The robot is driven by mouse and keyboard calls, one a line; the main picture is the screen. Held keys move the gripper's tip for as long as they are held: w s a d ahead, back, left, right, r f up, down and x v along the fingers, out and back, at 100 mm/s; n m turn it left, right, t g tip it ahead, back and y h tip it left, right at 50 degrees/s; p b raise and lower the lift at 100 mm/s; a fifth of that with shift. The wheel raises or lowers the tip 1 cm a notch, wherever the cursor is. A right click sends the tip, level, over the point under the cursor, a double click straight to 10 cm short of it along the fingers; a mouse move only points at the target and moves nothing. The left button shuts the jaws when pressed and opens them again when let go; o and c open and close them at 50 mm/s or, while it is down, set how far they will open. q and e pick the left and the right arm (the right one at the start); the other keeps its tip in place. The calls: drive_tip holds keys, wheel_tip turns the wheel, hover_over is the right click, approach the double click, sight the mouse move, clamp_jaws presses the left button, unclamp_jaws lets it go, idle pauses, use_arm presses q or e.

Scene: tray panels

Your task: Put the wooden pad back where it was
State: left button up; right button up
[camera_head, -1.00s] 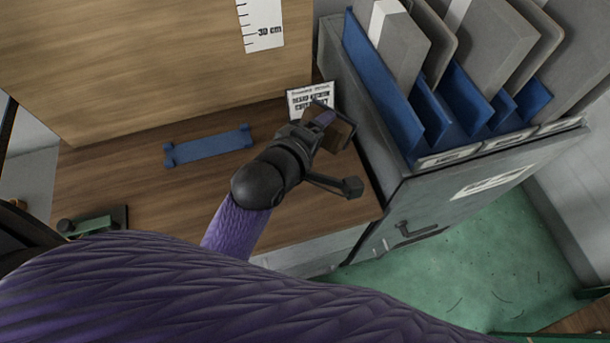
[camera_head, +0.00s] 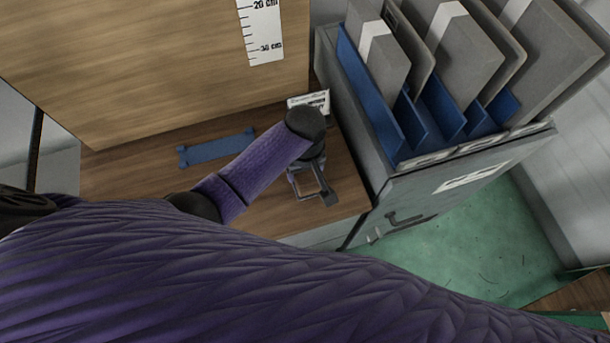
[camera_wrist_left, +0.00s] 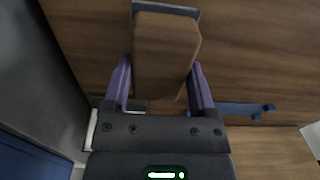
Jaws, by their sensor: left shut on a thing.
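The wooden pad (camera_wrist_left: 165,55) is a brown block. In the left wrist view it sits between the two purple fingers of my left gripper (camera_wrist_left: 161,88), which is shut on it. In the head view my left gripper (camera_head: 308,186) is low over the right end of the brown desk, beside the grey cabinet; the pad is not clear there. A grey edge (camera_wrist_left: 165,8) shows at the pad's far end; I cannot tell what it belongs to. Whether the pad touches the desk is unclear. My right gripper is not in view.
A blue bracket (camera_head: 216,149) lies on the desk (camera_head: 262,217), left of the gripper. A small printed card (camera_head: 312,102) stands behind it. A grey cabinet (camera_head: 375,150) with blue dividers and grey panels is close on the right. A large wooden board (camera_head: 150,70) stands behind.

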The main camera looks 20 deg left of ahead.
use_arm(q)
wheel_tip(320, 180, down, 2)
drive_tip(key=shift+f+b, duration=0.15)
drive_tip(key=shift+b, duration=0.15)
drive_tip(key=shift+f, duration=0.15)
drive_tip(key=shift+c, duration=1.3)
drive_tip(key=o, duration=1.3)
drive_tip(key=shift+c, duration=0.2)
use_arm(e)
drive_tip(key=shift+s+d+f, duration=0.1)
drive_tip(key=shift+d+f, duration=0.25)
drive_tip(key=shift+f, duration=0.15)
use_arm(q)
wheel_tip(320, 180, up, 11)
drive_tip(key=p, duration=0.4)
drive_tip(key=shift+r+p, duration=0.2)
drive_tip(key=shift+p, duration=0.15)
drive_tip(key=shift+r, duration=0.35)
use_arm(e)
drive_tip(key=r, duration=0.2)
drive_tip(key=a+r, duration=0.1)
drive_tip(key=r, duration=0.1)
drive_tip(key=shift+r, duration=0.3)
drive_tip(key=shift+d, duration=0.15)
